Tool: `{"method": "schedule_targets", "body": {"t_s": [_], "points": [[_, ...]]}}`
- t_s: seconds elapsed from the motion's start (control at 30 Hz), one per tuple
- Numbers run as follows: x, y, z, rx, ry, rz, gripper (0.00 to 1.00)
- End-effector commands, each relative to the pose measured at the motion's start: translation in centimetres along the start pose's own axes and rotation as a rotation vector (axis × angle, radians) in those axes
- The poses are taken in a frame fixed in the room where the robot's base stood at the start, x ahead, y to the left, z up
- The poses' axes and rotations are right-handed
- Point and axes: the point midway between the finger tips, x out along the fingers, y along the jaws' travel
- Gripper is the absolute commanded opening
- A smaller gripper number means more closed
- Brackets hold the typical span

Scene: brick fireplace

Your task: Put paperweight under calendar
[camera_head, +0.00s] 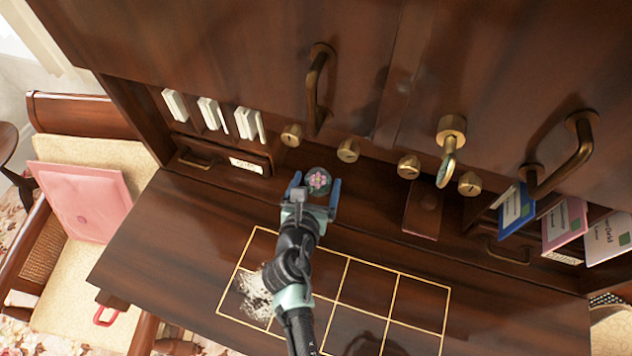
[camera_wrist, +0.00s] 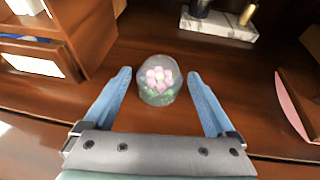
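The paperweight (camera_head: 319,181) is a clear glass dome with pink flowers inside. It sits on the dark wooden desk below the knobs; in the wrist view it is near the middle (camera_wrist: 158,80). My gripper (camera_head: 316,184) is open, its blue fingers on either side of the paperweight. In the wrist view the fingertips (camera_wrist: 159,75) flank the dome, with a gap visible on both sides. I cannot make out a calendar for certain. A gold-lined grid (camera_head: 347,282) is marked on the desk front, with a pale patch in one cell and my arm across part of it.
Cabinet doors with brass handles (camera_head: 318,88) overhang the desk. Brass knobs (camera_head: 348,150) hang in a row beneath. White papers (camera_head: 209,113) fill slots at left; blue (camera_head: 515,208) and pink (camera_head: 566,226) cards stand at right. A chair with a pink folder (camera_head: 82,202) is left.

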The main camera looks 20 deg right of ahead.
Motion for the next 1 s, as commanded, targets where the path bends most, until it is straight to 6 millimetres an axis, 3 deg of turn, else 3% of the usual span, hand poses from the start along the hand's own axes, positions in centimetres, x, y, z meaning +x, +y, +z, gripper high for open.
{"method": "schedule_targets", "body": {"t_s": [0.43,1.0], "points": [[-1.0,0.0,0.2,-0.001,0.001,0.001,1.00],[-10.7,0.0,0.2,-0.001,0.000,0.002,1.00]]}}
